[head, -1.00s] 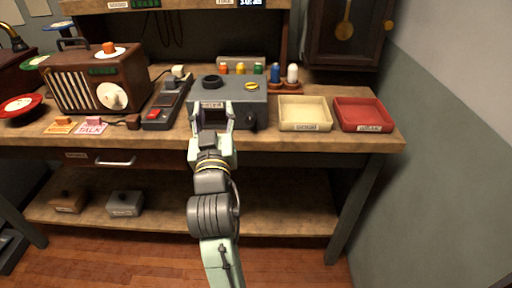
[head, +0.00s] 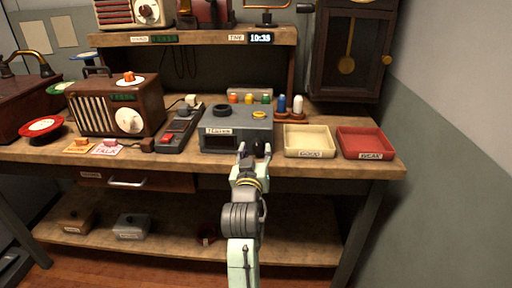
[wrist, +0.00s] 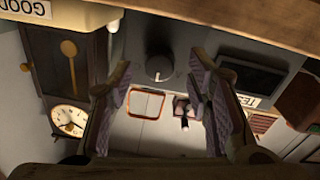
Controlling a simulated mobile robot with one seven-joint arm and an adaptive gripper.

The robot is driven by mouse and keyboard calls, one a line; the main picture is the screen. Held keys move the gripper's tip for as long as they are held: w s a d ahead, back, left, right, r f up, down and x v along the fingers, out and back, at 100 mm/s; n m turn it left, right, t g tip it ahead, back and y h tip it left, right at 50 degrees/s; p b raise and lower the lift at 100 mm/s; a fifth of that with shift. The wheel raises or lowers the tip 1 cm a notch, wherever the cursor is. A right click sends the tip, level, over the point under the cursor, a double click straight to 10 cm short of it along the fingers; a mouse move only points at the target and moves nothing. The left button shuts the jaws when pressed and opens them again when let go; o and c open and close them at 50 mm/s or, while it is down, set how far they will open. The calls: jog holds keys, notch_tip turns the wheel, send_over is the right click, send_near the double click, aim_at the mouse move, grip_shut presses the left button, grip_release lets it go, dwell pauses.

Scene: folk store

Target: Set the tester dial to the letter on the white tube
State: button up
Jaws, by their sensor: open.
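The tester (head: 228,126) is a grey box on the bench, with a dark screen on its front and a black ring and a yellow cap on top. Its dial (head: 258,147) is a dark knob at the right of the front face; in the wrist view the dial (wrist: 158,67) has a light pointer mark. My gripper (head: 252,152) is open and empty in front of the dial. In the wrist view, the fingers stand either side of the dial, apart from it. The white tube (head: 297,104) stands upright behind the tester; its letter is not readable here.
A blue tube (head: 282,103) stands beside the white one. A cream GOOD tray (head: 309,153) and a red tray (head: 366,156) lie to the right. A dark handset-like device (head: 180,132) and a brown radio (head: 113,106) stand to the left. A shelf (head: 190,39) hangs above.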

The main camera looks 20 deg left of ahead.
jog(key=shift+w+a, duration=0.15)
jog(key=shift+w, duration=0.55)
jog(key=shift+c, duration=0.4)
grip_shut()
